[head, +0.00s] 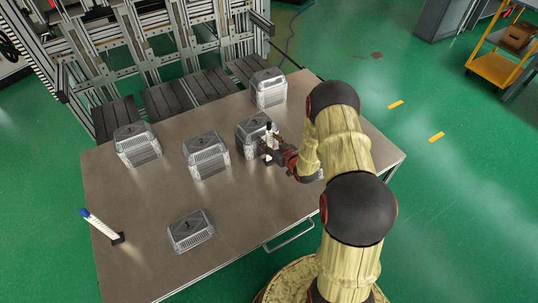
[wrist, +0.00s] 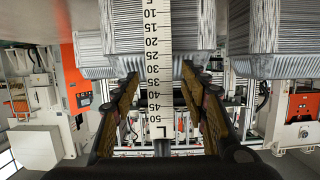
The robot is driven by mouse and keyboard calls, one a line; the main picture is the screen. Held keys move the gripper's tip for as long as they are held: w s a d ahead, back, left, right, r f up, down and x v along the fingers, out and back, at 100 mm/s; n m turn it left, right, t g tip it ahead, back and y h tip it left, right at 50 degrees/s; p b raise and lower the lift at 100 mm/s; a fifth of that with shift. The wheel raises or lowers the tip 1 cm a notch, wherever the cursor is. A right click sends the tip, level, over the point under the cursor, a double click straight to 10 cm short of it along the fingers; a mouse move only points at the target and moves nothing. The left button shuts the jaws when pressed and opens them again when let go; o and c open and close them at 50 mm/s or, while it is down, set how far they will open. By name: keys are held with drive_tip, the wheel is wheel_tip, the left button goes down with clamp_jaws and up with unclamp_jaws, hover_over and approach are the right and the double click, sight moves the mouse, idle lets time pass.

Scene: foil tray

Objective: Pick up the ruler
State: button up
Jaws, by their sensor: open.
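The ruler (wrist: 157,70) is a white strip with black numbers. It stands upright in the wrist view, between the two fingers of my gripper (wrist: 159,78). The fingers are apart, with a gap visible on each side of the ruler. In the head view my gripper (head: 273,153) is at the front of a foil tray stack, right of the table's middle. A small white upright piece (head: 268,138) shows there, likely the ruler, with its lower part partly hidden by the gripper.
Stacks of foil trays stand on the table (head: 250,215): one behind the gripper (head: 247,128), others at left (head: 138,146), centre (head: 206,156) and back (head: 268,90). A low foil tray (head: 191,231) lies in front. A white blue-topped object (head: 98,224) leans at front left.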

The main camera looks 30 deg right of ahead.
drive_tip(key=c, duration=0.3)
drive_tip(key=c, duration=0.8)
drive_tip(key=shift+r, duration=0.1)
clamp_jaws()
